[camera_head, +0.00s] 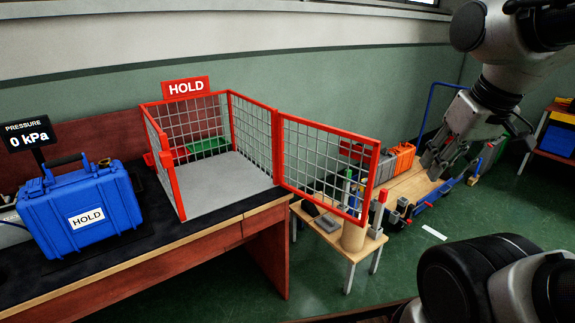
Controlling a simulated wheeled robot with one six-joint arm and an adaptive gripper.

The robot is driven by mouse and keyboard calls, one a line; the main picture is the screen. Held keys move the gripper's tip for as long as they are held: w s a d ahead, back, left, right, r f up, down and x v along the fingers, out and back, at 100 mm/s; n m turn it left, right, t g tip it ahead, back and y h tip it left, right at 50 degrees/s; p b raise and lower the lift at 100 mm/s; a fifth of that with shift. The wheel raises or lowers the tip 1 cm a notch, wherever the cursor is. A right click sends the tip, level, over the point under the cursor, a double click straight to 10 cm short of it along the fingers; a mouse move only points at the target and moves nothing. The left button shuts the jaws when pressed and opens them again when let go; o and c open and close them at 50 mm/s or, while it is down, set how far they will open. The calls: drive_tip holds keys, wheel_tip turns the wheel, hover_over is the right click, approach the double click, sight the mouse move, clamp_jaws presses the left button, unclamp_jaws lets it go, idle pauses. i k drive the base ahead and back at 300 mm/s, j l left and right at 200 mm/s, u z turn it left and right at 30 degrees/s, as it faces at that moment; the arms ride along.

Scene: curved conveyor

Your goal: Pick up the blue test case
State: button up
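The blue test case (82,209) stands upright on the dark mat of the workbench at the left. It has a dark handle on top and a white HOLD label on its front. My gripper (436,166) hangs at the right side of the picture, far from the case and above the low wooden platform. Its fingers point down and look apart, with nothing seen between them.
A red-framed mesh cage (222,176) with a HOLD sign (186,87) sits on the bench, its mesh door (326,165) swung out to the right. A pressure display (27,134) reads 0 kPa behind the case. A small side table (333,241) holds tools. An orange case (403,158) stands behind.

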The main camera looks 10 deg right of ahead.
sight(66, 214)
drive_tip(key=l+u, duration=0.1)
drive_tip(key=u, duration=0.25)
drive_tip(key=l+u, duration=0.1)
drive_tip(key=u, duration=0.3)
drive_tip(key=i+l+u, duration=0.1)
drive_tip(key=u, duration=0.25)
drive_tip(key=l+u, duration=0.25)
drive_tip(key=l, duration=0.2)
drive_tip(key=l+u, duration=0.3)
drive_tip(key=l, duration=0.15)
drive_tip(key=k+l+u, duration=0.25)
drive_tip(key=l, duration=0.2)
drive_tip(key=l+u, duration=0.3)
drive_tip(key=l, duration=0.15)
drive_tip(key=k+l, duration=0.15)
drive_tip(key=l, duration=0.25)
drive_tip(key=k+l, duration=0.2)
drive_tip(key=l, duration=0.2)
drive_tip(key=k+l+u, duration=0.1)
drive_tip(key=l, duration=0.3)
drive_tip(key=k+l, duration=0.25)
drive_tip(key=l, duration=0.15)
drive_tip(key=k+l, duration=0.15)
drive_tip(key=l, duration=0.25)
drive_tip(key=k+l, duration=0.2)
drive_tip(key=l, duration=0.2)
drive_tip(key=u, duration=0.65)
drive_tip(key=i+j+u, duration=0.15)
drive_tip(key=i+u, duration=0.5)
drive_tip(key=i, duration=2.3)
